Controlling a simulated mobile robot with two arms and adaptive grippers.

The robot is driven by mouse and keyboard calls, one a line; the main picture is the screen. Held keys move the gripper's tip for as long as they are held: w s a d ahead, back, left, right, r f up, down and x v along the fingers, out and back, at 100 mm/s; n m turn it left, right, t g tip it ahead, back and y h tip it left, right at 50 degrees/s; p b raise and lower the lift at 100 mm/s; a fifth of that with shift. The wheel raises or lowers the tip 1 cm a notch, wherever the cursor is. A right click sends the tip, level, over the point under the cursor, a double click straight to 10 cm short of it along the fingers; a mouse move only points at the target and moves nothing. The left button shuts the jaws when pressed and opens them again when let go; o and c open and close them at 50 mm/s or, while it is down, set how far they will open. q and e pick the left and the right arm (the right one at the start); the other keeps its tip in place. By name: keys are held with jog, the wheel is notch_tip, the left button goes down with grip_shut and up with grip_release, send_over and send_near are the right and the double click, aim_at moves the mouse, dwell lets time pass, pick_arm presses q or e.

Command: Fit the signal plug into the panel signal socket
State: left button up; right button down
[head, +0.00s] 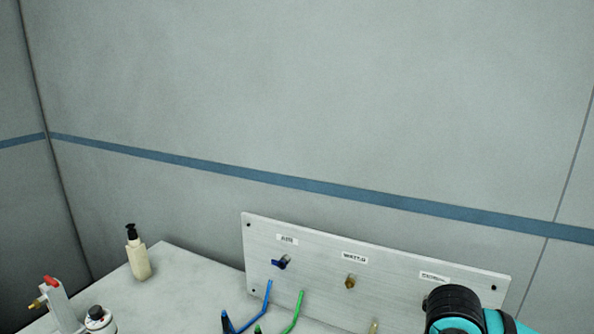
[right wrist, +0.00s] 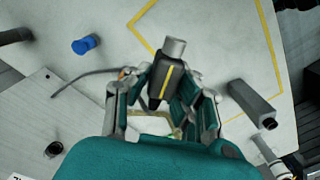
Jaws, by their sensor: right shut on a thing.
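The signal plug (right wrist: 168,82) has a black body with a yellow stripe and a silver metal end. In the right wrist view my right gripper (right wrist: 160,92) is shut on it, one finger on each side. The panel (head: 265,236) stands upright in the head view, with its signal label (head: 434,276) at the right. The socket below that label is mostly hidden by my right arm. In the right wrist view the panel face (right wrist: 30,105) is at the left, with a dark round socket (right wrist: 53,149) apart from the plug. My left gripper is not in view.
A pump bottle (head: 138,254) stands left. A blue cap (right wrist: 87,45) and dark grey block (right wrist: 252,103) lie near my gripper.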

jog(key=shift+s+m, duration=0.8)
jog(key=shift+a, duration=0.1)
